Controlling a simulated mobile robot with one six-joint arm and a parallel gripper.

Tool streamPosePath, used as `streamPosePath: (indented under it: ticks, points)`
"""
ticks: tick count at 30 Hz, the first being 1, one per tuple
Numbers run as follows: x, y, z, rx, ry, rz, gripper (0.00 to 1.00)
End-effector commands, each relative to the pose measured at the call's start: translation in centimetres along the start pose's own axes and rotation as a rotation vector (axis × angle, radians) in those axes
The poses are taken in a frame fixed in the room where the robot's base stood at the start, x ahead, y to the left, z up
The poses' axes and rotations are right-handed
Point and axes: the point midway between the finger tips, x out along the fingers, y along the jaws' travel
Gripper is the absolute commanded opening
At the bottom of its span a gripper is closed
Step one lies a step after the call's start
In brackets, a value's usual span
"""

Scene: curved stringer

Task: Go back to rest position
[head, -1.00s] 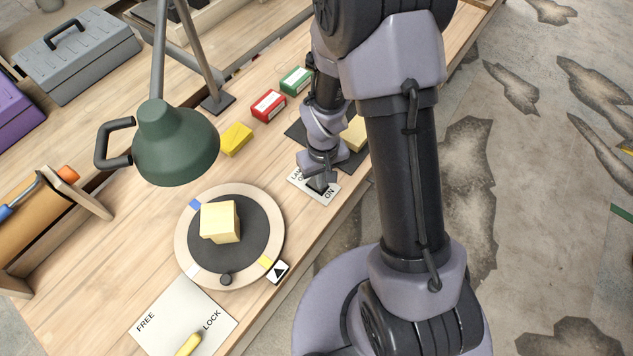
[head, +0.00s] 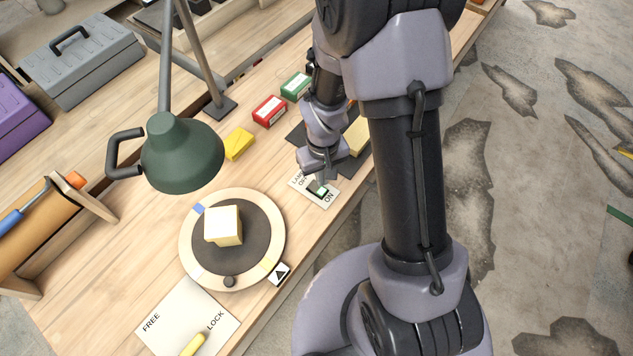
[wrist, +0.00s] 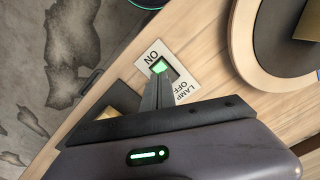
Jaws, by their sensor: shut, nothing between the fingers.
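My gripper (head: 317,182) is shut and empty, with its fingertips at the switch on the lamp switch plate (head: 330,196). In the wrist view the shut fingers of my gripper (wrist: 159,78) point at the green-lit switch (wrist: 160,66), at the ON end of the plate. I cannot tell whether the tips touch it. The dark green lamp (head: 182,152) hangs over the bench near a round turntable (head: 190,245). A pale yellow block (head: 222,226) sits on the turntable, its top brightly lit.
Yellow (head: 239,143), red (head: 269,111) and green (head: 296,86) boxes stand behind my gripper. A FREE/LOCK plate (head: 178,312) with a yellow handle lies at the front. A tool rack (head: 45,235) and grey toolbox (head: 82,72) are left. Open floor lies right.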

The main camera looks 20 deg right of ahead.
Motion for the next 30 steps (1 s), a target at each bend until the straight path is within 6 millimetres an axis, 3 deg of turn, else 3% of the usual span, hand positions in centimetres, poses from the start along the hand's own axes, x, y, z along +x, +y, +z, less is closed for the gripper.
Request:
streamPosePath:
  ticks: [6,20,23,25,27,30]
  points:
    - [-2.7,0.0,0.0,0.000,0.001,0.000,0.00]
    - [-3.1,0.0,-0.1,0.008,0.009,0.000,0.00]
    - [-6.9,-0.1,-0.6,0.066,0.072,-0.004,0.00]
    - [-11.6,-0.5,-0.1,0.143,0.147,-0.020,0.00]
    - [-16.3,-1.2,1.6,0.228,0.230,-0.050,0.00]
    - [-21.3,-2.5,5.2,0.333,0.336,-0.110,0.00]
